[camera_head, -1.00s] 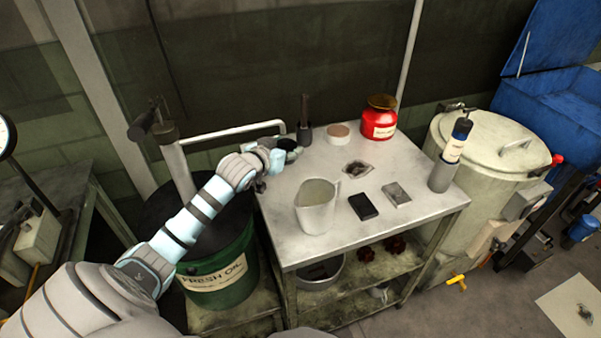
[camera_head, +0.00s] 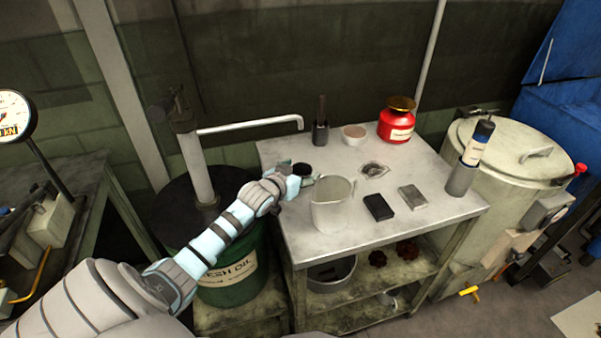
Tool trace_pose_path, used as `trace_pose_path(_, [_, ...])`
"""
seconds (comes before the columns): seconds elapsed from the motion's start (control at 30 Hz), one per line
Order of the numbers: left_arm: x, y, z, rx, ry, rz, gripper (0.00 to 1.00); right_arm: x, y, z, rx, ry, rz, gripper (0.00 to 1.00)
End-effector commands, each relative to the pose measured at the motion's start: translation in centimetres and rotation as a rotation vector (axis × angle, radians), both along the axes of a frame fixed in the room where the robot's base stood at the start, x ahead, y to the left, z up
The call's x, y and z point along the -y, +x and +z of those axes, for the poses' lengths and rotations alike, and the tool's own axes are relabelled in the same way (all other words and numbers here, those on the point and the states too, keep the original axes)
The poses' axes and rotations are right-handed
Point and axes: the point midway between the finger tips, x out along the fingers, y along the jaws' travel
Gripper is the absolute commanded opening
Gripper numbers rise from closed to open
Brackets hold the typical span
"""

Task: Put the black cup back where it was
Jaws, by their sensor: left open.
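The black cup (camera_head: 320,135) stands upright at the back left of the metal table (camera_head: 425,216), with a dark brush or handle sticking up out of it. My left gripper (camera_head: 308,176) is over the left part of the table, in front of the cup and apart from it. It is open; its fingers are small and dark, and nothing clear shows between them. My right gripper is out of view.
A pale jug (camera_head: 331,205) stands close to the right of my left gripper. A shallow round tin (camera_head: 354,138) and a red jar (camera_head: 397,122) stand at the back. A black block (camera_head: 379,207) and a grey block (camera_head: 413,197) lie in front. A tube (camera_head: 467,165) stands at the right.

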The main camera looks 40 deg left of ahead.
Motion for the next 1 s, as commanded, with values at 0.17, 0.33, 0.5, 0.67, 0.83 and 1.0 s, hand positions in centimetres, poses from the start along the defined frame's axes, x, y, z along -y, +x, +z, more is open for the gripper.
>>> trace_pose_path(0.17, [0.0, -0.4, 0.2, 0.000, 0.002, 0.000, 0.69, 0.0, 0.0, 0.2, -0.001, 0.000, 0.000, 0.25])
trace_pose_path(0.33, [0.5, -2.8, 1.5, -0.002, 0.004, -0.003, 0.69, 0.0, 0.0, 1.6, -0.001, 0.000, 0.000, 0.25])
trace_pose_path(0.5, [1.2, -7.0, 3.4, -0.004, 0.007, -0.003, 0.69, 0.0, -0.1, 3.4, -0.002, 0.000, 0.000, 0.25])
trace_pose_path(0.67, [1.8, -10.0, 4.5, -0.003, 0.005, -0.003, 0.69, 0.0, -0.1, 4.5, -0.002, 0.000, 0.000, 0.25])
trace_pose_path(0.83, [2.0, -10.9, 4.7, 0.001, 0.000, -0.001, 0.69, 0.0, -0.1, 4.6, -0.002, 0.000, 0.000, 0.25])
trace_pose_path(1.0, [2.0, -10.9, 4.6, 0.001, -0.001, -0.001, 0.69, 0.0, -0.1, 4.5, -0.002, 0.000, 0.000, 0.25])
